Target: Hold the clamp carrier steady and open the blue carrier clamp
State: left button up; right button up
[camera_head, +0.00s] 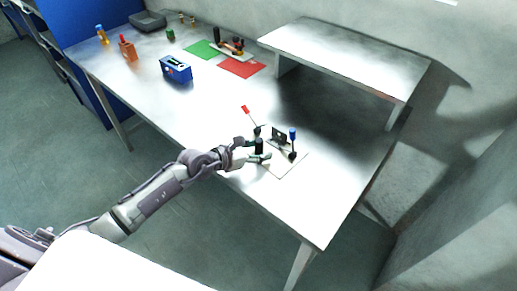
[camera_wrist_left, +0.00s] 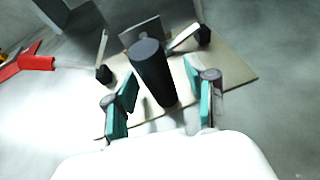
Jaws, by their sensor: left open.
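The clamp carrier (camera_head: 287,168) is a pale plate near the table's front edge, with a black post (camera_wrist_left: 153,72) and a small dark upright plate (camera_head: 279,134). The blue carrier clamp (camera_head: 293,134) stands at its right side with its blue handle upright. A red-handled clamp (camera_head: 245,109) leans out to the left; its red handle (camera_wrist_left: 32,62) also shows in the left wrist view. My left gripper (camera_head: 262,150) is open, with its fingers on either side of the black post (camera_head: 259,146). In the left wrist view, the blue handle does not show. My right gripper is not in view.
A raised white shelf (camera_head: 345,55) stands at the back right. A blue box (camera_head: 176,70), a green mat (camera_head: 203,49) and a red mat (camera_head: 242,67) lie farther left. A grey tray (camera_head: 148,21) is at the far end. The table right of the carrier is clear.

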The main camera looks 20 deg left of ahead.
pick_arm(q)
jog(key=shift+c, duration=0.6)
dwell(0.3)
grip_shut()
dwell(0.4)
dwell(0.8)
